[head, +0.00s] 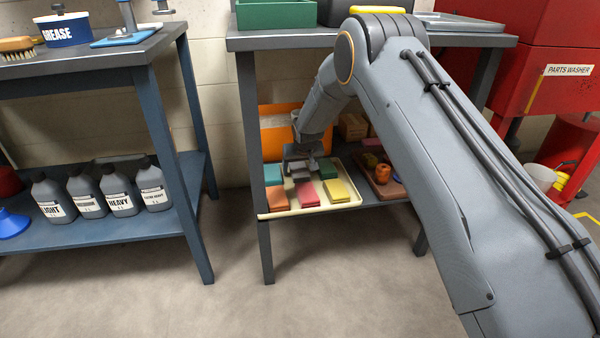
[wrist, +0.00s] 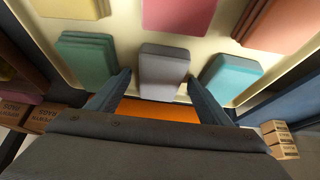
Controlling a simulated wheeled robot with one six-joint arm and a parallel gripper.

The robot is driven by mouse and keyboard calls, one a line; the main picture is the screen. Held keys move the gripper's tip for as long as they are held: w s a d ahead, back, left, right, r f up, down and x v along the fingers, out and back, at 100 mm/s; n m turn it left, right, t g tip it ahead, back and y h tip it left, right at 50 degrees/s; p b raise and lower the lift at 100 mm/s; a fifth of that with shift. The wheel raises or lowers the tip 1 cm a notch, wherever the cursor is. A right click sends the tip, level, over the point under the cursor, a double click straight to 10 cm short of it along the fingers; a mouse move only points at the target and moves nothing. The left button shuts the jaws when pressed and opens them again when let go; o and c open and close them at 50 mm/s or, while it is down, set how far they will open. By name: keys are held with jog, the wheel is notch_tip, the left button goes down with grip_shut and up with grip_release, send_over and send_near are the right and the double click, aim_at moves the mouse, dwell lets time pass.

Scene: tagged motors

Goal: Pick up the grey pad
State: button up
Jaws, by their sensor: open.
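The grey pad (wrist: 163,70) lies in the cream tray (wrist: 125,20), between a green pad (wrist: 87,60) and a teal pad (wrist: 230,75) in the wrist view. My gripper (wrist: 160,84) is open, with one finger on each side of the grey pad's near end. The fingers are close to the neighbouring pads, and I cannot tell whether they touch anything. In the head view my gripper (head: 299,168) is low over the back row of the tray (head: 318,209) and mostly hides the grey pad.
A red pad (head: 308,194), an orange pad (head: 277,198) and a yellow pad (head: 341,190) form the tray's front row. An orange bin (head: 281,135) stands behind it. The upper tabletop (head: 285,40) is above this shelf, and a table leg (head: 252,160) is at left.

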aim_at(300, 170)
jog(key=c, duration=1.2)
jog(key=shift+s+r+p, duration=0.15)
jog(key=shift+r+p, duration=0.15)
jog(key=shift+r, duration=0.25)
notch_tip(300, 170, up, 7)
jog(key=shift+f+p, duration=0.15)
jog(key=shift+p, duration=1)
jog(key=s+d, duration=0.1)
jog(key=s, duration=0.2)
jog(key=s+d+p, duration=0.1)
jog(key=s, duration=0.3)
jog(key=s+d+p, duration=0.1)
jog(key=s, duration=0.2)
jog(key=shift+s+f, duration=0.1)
jog(key=shift+s, duration=0.05)
jog(key=s+b, duration=0.2)
jog(key=s+d+b, duration=0.1)
jog(key=s+b, duration=0.1)
jog(key=s+d+b, duration=0.1)
jog(key=s+b, duration=0.1)
jog(key=shift+s+f, duration=0.2)
jog(key=shift+f, duration=0.05)
jog(key=shift+s+d+r+b, duration=0.1)
jog(key=shift+s+d+b, duration=0.05)
jog(key=shift+s+b, duration=0.45)
jog(key=shift+s+d+r+b, duration=0.1)
jog(key=shift+s+b, duration=0.4)
jog(key=shift+b, duration=0.05)
